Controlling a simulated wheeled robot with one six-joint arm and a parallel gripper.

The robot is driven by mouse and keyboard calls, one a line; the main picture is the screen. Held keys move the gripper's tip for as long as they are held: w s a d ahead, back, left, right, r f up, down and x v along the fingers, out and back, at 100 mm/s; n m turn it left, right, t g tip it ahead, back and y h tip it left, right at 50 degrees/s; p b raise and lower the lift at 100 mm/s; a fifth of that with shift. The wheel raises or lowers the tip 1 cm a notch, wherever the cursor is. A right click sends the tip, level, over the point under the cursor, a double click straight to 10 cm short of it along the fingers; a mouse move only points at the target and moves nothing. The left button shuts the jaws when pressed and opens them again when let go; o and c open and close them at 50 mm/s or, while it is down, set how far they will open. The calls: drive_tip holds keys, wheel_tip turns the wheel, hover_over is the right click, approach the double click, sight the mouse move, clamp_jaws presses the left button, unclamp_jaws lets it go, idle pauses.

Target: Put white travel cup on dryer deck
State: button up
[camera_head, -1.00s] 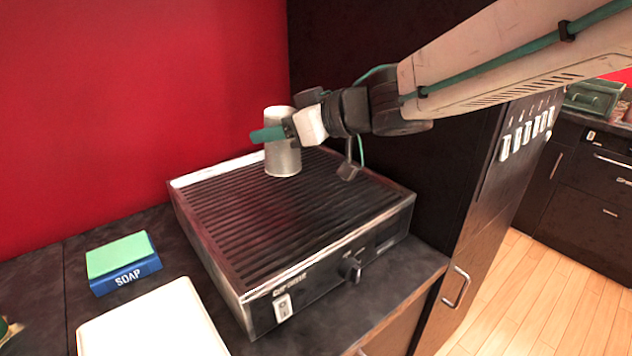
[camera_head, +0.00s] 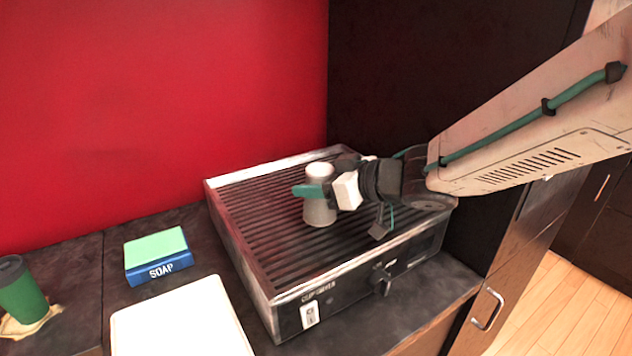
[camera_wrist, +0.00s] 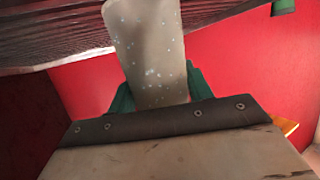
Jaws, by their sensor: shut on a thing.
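The white travel cup (camera_head: 319,212) is upright at the ribbed top of the cup dryer (camera_head: 262,232), near the middle of the deck. Its base appears at the slats; I cannot tell for sure whether it touches them. My gripper (camera_head: 312,191) reaches in from the right with its green fingers shut around the cup. In the wrist view the cup (camera_wrist: 150,55) stands between the green fingers (camera_wrist: 160,92), its surface pale and speckled. Part of the cup's middle is hidden by the fingers in the head view.
A green and blue soap box (camera_head: 158,256) and a white board or tray (camera_head: 180,325) lie left of the dryer. A green cup (camera_head: 22,292) stands at the far left on a stained patch. A dark tall panel (camera_head: 425,75) rises behind and right. The deck around the cup is clear.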

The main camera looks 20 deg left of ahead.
drive_tip(key=o, duration=1.1)
drive_tip(key=shift+c, duration=0.2)
drive_tip(key=shift+d+r, duration=0.15)
drive_tip(key=v, duration=1.1)
drive_tip(key=shift+s+d, duration=0.15)
drive_tip(key=shift+d, duration=0.2)
drive_tip(key=shift+r, duration=0.15)
